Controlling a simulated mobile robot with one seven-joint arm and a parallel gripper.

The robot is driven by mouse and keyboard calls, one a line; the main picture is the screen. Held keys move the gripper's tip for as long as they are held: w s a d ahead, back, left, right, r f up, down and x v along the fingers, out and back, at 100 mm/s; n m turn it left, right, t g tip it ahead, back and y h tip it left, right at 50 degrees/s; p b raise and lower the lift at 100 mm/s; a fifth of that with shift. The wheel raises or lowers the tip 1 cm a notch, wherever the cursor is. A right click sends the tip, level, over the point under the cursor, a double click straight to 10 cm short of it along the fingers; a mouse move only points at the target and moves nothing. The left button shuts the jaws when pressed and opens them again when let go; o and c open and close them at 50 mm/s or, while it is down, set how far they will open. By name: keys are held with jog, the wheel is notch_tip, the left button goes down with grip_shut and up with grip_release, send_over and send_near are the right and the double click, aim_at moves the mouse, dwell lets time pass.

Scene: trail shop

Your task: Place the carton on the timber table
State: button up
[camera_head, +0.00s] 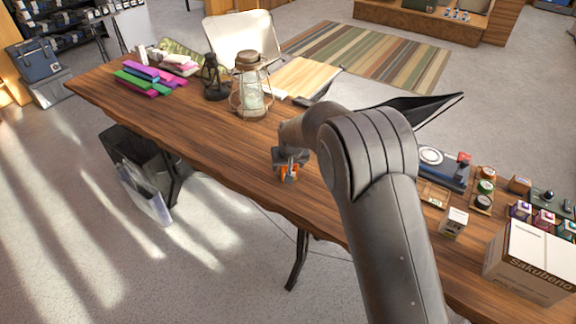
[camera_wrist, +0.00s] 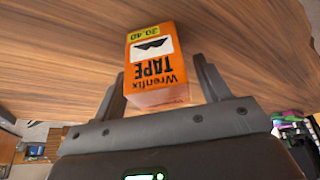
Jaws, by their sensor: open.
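A small orange carton (camera_wrist: 153,75), printed "Wrenfix TAPE" with a white panel, is on the wooden timber table (camera_wrist: 60,60). In the head view only a bit of the carton (camera_head: 287,171) shows under my gripper, near the front edge of the table (camera_head: 200,135). My gripper (camera_head: 291,157) is low over the tabletop. In the wrist view my gripper (camera_wrist: 160,70) is open, with one finger on each side of the carton. Whether a finger touches it I cannot tell.
A lantern (camera_head: 250,90) and a dark small lamp (camera_head: 213,78) stand at the back left, beside pink and green bundles (camera_head: 150,78). On the right are a small white box (camera_head: 452,222), several small goods and a large "Sakubeno" box (camera_head: 530,262). The front left tabletop is clear.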

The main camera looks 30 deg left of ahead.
jog(key=v, duration=1.1)
jog(key=shift+r, duration=0.3)
jog(key=shift+d, duration=0.1)
jog(key=d+r+m, duration=0.1)
jog(key=d+r, duration=0.4)
jog(key=d, duration=0.5)
jog(key=s+d+r+m+t+h, duration=0.1)
jog(key=d+r+m, duration=0.1)
jog(key=d+r, duration=0.65)
jog(key=d+r+m, duration=0.1)
jog(key=d+r, duration=0.2)
jog(key=d, duration=1)
jog(key=s+d+m+t+h, duration=0.1)
jog(key=s+d+m, duration=0.4)
jog(key=s+d, duration=1.5)
jog(key=shift+d+f+h, duration=0.25)
jog(key=shift+f+h, duration=0.1)
jog(key=shift+h, duration=0.25)
